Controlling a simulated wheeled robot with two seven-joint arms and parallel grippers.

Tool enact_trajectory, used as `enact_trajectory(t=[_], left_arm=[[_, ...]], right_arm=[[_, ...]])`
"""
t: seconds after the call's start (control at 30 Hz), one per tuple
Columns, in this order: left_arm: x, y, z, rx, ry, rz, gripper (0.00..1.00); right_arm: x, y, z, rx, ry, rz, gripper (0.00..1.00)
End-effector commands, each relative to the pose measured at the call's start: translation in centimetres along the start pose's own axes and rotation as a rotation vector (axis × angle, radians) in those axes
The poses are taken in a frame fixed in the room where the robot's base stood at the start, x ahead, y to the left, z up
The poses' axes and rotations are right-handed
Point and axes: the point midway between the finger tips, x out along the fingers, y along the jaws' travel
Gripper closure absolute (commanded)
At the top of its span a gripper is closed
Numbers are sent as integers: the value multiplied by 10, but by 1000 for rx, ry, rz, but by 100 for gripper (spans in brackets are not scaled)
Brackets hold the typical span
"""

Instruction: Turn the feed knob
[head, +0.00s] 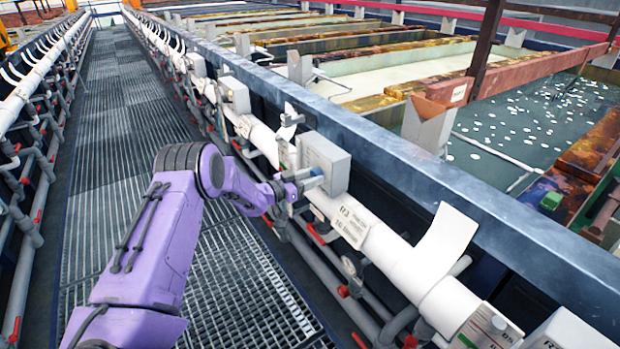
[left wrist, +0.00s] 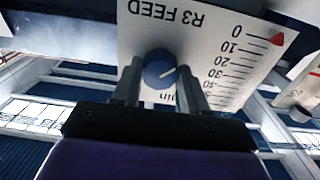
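A red triangle marks the 0 end of the panel's scale. My left gripper (left wrist: 160,78) has one finger on each side of the knob. The fingers look very close to its edges; I cannot tell whether they touch it. In the head view the left gripper (head: 311,181) is at the front of a grey box (head: 330,160) on the rail; the knob is hidden there. My right gripper is not in view.
A white pipe (head: 395,255) with labels and upright tags runs along the tank wall beside the box. Grey pipes with red valve handles (head: 343,291) lie below. A grated walkway (head: 120,120) is clear. Open tanks (head: 530,115) lie beyond the blue-grey ledge.

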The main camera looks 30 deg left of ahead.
Motion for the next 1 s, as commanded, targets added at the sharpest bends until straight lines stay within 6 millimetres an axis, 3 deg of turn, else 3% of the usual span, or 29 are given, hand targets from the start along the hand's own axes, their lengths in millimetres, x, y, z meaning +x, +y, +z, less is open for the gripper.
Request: enact_trajectory(t=[0.37, 1.0], left_arm=[[0, 0, 2, 76, 0, -1, 88], [0, 0, 3, 515, 0, -1, 87]], right_arm=[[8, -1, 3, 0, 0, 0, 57], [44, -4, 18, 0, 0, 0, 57]])
